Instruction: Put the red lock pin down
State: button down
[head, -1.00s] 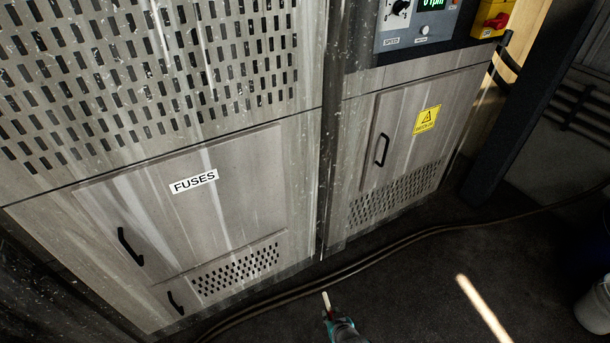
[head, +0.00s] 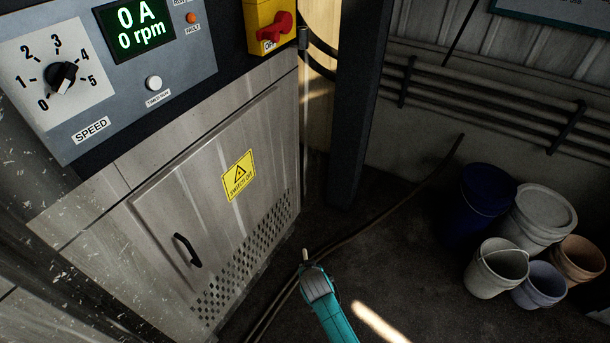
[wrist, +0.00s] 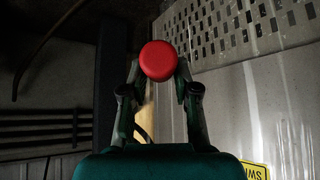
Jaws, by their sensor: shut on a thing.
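The red lock pin shows its round red head (wrist: 158,61) in the wrist view, between the two fingertips of my gripper (wrist: 158,72). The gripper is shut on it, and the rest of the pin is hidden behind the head. In the head view my gripper (head: 304,257) is at the lower middle, in front of the cabinet door and above the dark floor. The pin's red head cannot be made out there; a small pale tip shows at the gripper's end.
A steel cabinet (head: 160,215) with a control panel (head: 110,70) and a red and yellow switch (head: 272,27) stands at left. A cable (head: 400,195) crosses the floor. Several buckets (head: 497,268) stand at right. The floor (head: 400,265) between is clear.

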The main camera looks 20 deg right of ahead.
jog(key=w+d+r+m+g+h, duration=0.1)
jog(key=w+d+r+m+g, duration=0.25)
jog(key=w+r, duration=0.5)
jog(key=w+d+r+m+g, duration=0.2)
jog(key=w+d+r+m, duration=0.4)
jog(key=w, duration=0.4)
jog(key=w+d+r+m+y, duration=0.1)
jog(key=w+d+r+m, duration=0.1)
jog(key=r, duration=0.5)
jog(key=w+d+r+m+g+y, duration=0.1)
jog(key=w+d+r+m, duration=0.1)
jog(key=r, duration=0.5)
jog(key=w+d+r+m+g+y, duration=0.1)
jog(key=w+d+r+m+y, duration=0.1)
jog(key=r, duration=0.5)
jog(key=w+d+m, duration=0.1)
jog(key=w+m, duration=0.1)
jog(key=shift+w+r, duration=0.2)
jog(key=shift+w, duration=0.2)
